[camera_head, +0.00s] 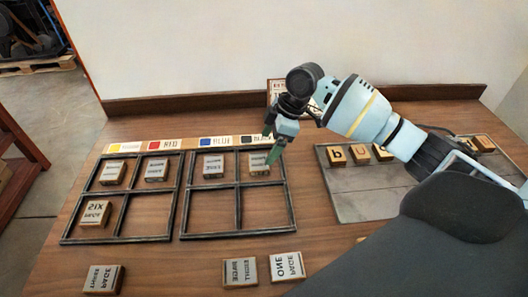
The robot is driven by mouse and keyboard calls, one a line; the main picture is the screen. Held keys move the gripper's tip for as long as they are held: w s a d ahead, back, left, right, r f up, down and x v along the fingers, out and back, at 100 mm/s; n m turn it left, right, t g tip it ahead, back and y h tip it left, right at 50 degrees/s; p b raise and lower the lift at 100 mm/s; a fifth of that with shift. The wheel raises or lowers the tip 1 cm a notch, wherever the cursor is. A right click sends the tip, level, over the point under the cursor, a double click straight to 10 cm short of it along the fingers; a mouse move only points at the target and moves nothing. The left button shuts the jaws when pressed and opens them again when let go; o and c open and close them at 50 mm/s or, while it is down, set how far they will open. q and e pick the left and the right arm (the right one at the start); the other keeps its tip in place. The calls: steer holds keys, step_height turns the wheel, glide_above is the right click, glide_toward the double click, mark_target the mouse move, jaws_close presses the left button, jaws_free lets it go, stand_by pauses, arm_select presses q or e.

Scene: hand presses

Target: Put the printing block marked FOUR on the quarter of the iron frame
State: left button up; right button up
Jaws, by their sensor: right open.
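Two black iron frames lie side by side on the table, a left frame (122,212) and a right frame (238,211), each split into quarters. In the right frame, a block (213,166) sits in the back left quarter and another block (259,167) in the back right quarter. I cannot read which block is marked FOUR. My right gripper (271,146) is open, its green fingertips just above or beside the back right block and partly covering it. Both front quarters of the right frame are empty. My left gripper is not in view.
The left frame holds several blocks, one marked SIX (95,212); its front right quarter is empty. Loose blocks lie in front: EIGHT (103,280), THREE (240,272), ONE (287,267). A colour label strip (190,144) runs behind. A grey board (350,188) with letter blocks is right.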

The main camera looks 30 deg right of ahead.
steer(key=v, duration=0.5)
steer(key=shift+s+d+r, duration=0.1)
steer(key=shift+r, duration=0.25)
